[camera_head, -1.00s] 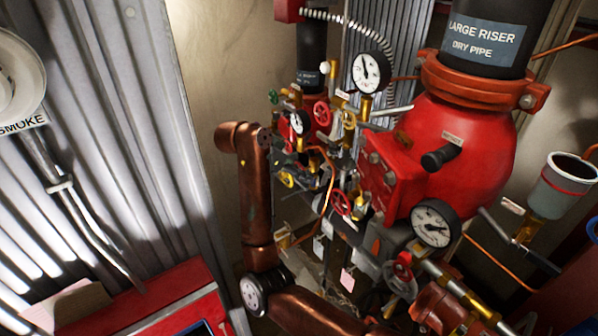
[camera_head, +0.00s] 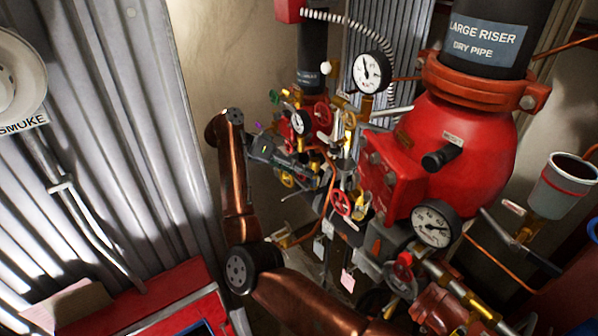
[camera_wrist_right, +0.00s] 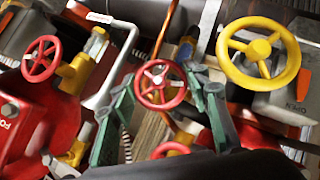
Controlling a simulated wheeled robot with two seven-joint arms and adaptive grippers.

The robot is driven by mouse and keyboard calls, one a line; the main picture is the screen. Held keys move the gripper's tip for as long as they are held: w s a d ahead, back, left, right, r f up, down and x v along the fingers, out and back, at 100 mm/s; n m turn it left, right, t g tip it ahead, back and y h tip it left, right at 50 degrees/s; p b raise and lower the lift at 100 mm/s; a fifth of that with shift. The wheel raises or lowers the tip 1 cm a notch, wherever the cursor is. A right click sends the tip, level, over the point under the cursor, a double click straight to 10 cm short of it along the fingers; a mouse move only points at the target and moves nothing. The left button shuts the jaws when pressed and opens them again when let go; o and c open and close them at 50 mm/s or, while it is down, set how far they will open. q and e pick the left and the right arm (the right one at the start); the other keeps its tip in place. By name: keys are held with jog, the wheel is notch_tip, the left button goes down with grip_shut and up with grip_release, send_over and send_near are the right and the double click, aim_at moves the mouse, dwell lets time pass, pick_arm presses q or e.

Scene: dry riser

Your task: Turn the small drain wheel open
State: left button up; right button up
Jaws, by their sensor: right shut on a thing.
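My right gripper (camera_head: 312,165) reaches in from the left of the valve cluster in the head view, at the end of my copper-coloured arm. In the right wrist view, its green fingers (camera_wrist_right: 162,82) stand on either side of a small red wheel (camera_wrist_right: 151,94) with a pale hub. The gripper is shut on this wheel. I cannot clearly pick out the held wheel in the head view, where the gripper and pipework crowd it. My left gripper is not in view.
A larger yellow wheel (camera_wrist_right: 259,53) is close on the right in the wrist view, and another red wheel (camera_wrist_right: 41,58) is on the left. Gauges (camera_head: 372,72), thin pipes and the red riser body (camera_head: 465,145) crowd the right side. A corrugated wall (camera_head: 110,110) stands left.

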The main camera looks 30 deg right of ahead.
dwell(0.3)
jog(key=o, duration=1.2)
jog(key=shift+c, duration=0.2)
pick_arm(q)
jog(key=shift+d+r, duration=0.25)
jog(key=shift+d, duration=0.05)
pick_arm(e)
jog(key=v, duration=0.7)
jog(key=shift+w+d+r, duration=0.2)
jog(key=shift+r, duration=0.1)
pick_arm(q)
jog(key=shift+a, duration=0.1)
